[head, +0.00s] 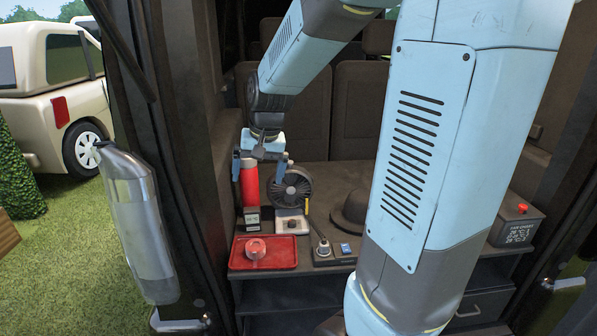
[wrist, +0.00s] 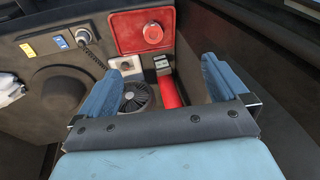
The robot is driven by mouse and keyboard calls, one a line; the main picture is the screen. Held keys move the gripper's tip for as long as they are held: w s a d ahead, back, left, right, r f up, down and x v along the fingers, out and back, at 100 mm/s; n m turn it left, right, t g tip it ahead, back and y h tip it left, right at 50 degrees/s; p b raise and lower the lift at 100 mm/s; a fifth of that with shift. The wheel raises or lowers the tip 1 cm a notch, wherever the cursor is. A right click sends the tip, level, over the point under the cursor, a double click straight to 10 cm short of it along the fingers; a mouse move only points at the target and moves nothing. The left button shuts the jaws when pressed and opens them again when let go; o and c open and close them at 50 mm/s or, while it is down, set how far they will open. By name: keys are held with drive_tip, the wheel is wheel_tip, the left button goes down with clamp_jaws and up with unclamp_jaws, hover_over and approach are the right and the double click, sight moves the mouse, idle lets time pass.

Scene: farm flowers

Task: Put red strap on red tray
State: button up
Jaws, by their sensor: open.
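A red tray (head: 284,257) lies at the front left edge of the dark counter; it also shows at the top of the wrist view (wrist: 128,42). A round, pinkish-red coil, which looks like the red strap (head: 256,248), lies on the tray; it also shows in the wrist view (wrist: 153,33). My gripper (head: 262,172) is open and empty, pointing down behind and above the tray, near the red cylinder and the fan. Its two blue fingers frame the red cylinder and part of the fan in the wrist view. Nothing touches the strap except the tray.
A red cylinder (head: 249,182), a black fan (head: 292,187), a small display box (head: 252,218) and a white device (head: 292,225) stand behind the tray. A corded handset (head: 322,246) and dark hat (head: 353,209) are to its right. A grey box (head: 516,220) stands far right.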

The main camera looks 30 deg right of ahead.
drive_tip(key=s+r+n+t, duration=0.1)
drive_tip(key=s+r, duration=0.2)
drive_tip(key=s, duration=0.3)
drive_tip(key=s+r+n+t, duration=0.1)
drive_tip(key=s+r, duration=0.1)
drive_tip(key=s, duration=0.4)
drive_tip(key=s+d+r+n+h, duration=0.1)
drive_tip(key=s+r, duration=0.2)
drive_tip(key=s, duration=0.4)
drive_tip(key=shift+r+n+t, duration=0.3)
drive_tip(key=shift+r+t, duration=0.05)
drive_tip(key=shift+t, duration=0.05)
drive_tip(key=shift+w, duration=0.1)
